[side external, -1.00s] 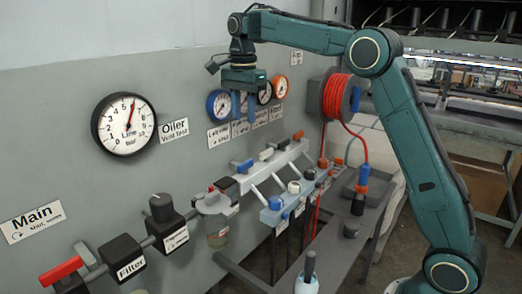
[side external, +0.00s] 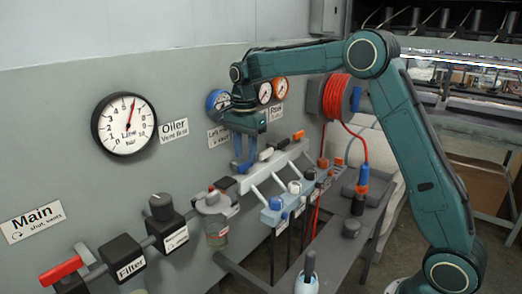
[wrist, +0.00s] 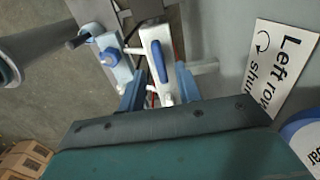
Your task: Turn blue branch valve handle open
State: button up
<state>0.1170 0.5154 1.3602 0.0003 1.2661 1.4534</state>
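The blue branch valve handle (wrist: 159,62) is a small blue lever on the white valve block (wrist: 147,36). In the wrist view it lies lengthwise between and just beyond my fingertips. My gripper (wrist: 160,74) is open, with one finger on each side of the handle and visible gaps. In the side view my gripper (side external: 243,166) points down at the left end of the valve row and mostly hides the blue handle. I cannot tell how deep the fingers reach around it. The "Left row" label (wrist: 282,68) is on the wall to the right in the wrist view.
White (side external: 266,154) and black (side external: 282,144) branch handles stand close to the right of my gripper. The oiler bowl (side external: 217,233) is to its left. Blue (side external: 275,203) and white (side external: 294,187) caps sit in front. Gauges (side external: 264,92) line the wall behind.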

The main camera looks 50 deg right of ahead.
aim_at(245, 166)
jog(key=shift+f, duration=1.45)
jog(key=shift+c, duration=0.4)
grip_shut()
